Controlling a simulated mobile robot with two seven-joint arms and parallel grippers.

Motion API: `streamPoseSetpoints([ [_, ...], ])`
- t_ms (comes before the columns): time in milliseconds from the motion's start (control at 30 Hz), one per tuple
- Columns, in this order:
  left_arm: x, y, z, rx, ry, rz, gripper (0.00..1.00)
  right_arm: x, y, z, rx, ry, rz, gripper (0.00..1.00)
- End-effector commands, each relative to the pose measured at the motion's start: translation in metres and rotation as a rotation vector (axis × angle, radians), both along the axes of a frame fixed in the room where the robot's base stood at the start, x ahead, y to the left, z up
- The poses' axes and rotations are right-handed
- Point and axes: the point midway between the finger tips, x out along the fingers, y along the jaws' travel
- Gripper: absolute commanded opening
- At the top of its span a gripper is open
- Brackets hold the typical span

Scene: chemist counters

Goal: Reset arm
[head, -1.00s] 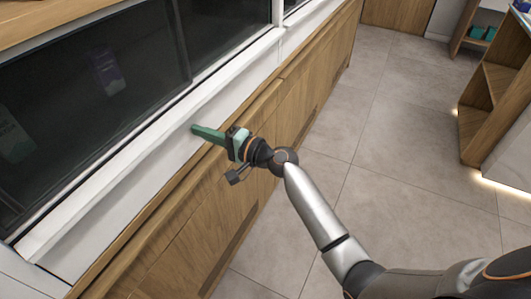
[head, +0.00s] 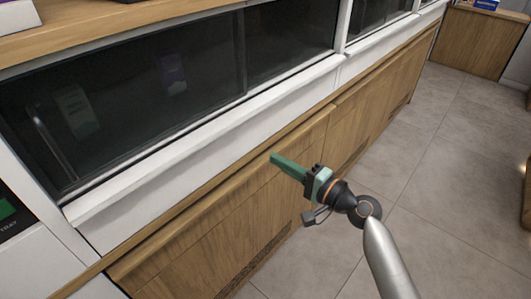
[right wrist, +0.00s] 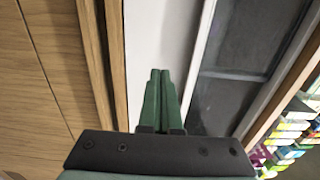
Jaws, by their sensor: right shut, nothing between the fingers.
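My right gripper (head: 275,159) reaches in from the lower right in the head view. Its green fingers are shut with nothing between them, and they point toward the wooden counter front (head: 220,232) and the white ledge. In the right wrist view the two closed fingers (right wrist: 160,74) lie side by side in front of the white ledge (right wrist: 160,35). I cannot tell from these views whether the fingertips touch the counter. My left gripper does not show.
A dark glass cabinet (head: 140,100) with faint boxes behind it stands above the white ledge. A wooden top (head: 100,38) carries white boxes. A dark panel (head: 10,212) is at the left edge. Grey tiled floor (head: 460,190) is free at right. Colourful packages (right wrist: 290,130) show in the wrist view.

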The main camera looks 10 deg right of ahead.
Motion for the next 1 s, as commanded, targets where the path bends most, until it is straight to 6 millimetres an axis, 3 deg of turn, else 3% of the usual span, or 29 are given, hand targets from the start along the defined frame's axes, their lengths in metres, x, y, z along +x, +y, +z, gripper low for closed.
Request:
streamPoseSetpoints([
  [200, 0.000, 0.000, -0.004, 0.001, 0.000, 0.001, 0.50, -0.021, -0.018, -0.001, -0.001, 0.002, 0.001, 0.00],
  [467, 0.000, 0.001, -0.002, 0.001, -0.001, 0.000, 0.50, -0.027, -0.021, -0.008, -0.029, 0.007, -0.008, 0.00],
  [567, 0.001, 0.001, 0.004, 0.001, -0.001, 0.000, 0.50, -0.037, -0.023, -0.037, -0.138, 0.019, -0.038, 0.00],
  [667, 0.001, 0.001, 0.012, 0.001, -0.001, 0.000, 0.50, -0.061, -0.028, -0.084, -0.342, 0.033, -0.073, 0.00],
  [800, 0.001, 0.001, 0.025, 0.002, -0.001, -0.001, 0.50, -0.113, -0.039, -0.150, -0.704, 0.028, -0.076, 0.00],
  [900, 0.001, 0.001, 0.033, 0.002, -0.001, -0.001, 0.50, -0.157, -0.048, -0.186, -0.960, 0.007, -0.033, 0.00],
  [1000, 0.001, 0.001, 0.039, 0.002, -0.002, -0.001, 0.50, -0.198, -0.055, -0.209, -1.181, -0.030, 0.034, 0.00],
])
